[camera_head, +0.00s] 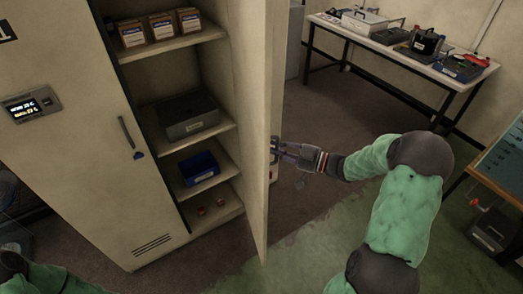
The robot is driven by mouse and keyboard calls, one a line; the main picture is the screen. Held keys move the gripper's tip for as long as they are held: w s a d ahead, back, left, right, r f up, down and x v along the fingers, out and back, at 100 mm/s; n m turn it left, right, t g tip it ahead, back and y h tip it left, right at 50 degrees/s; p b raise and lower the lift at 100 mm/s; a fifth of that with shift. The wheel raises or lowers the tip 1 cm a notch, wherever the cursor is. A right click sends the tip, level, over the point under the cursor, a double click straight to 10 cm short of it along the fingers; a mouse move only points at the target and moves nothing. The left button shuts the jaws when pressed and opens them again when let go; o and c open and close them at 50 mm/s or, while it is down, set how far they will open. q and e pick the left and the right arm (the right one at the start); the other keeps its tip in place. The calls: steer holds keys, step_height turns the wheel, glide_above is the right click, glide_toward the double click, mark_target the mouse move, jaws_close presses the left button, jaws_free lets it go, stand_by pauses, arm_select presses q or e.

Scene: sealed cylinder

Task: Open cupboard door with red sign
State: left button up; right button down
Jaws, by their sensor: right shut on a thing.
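The cupboard (110,215) stands at the left. Its right-hand door (246,110) is swung wide open, with its inner face and edge toward me. The left-hand door (70,130) is shut and has its own dark handle (130,137). My right gripper (280,150) is at the outer side of the open door, shut on its handle, which is mostly hidden by the door edge and the fingers. I see no red sign in this view. My left arm shows only at the bottom left corner, and its gripper is out of view.
The cupboard shelves hold small boxes (162,26), a grey case (188,115), a blue bin (200,168) and small items at the bottom. A table (400,50) with equipment stands at the back right. The floor (320,215) beside the open door is clear.

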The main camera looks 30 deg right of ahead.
steer(key=d+p, duration=0.1)
steer(key=d, duration=0.6)
steer(key=shift+d+r, duration=0.15)
steer(key=shift+s, duration=0.1)
steer(key=c, duration=1.1)
jaws_free()
steer(key=v, duration=1.2)
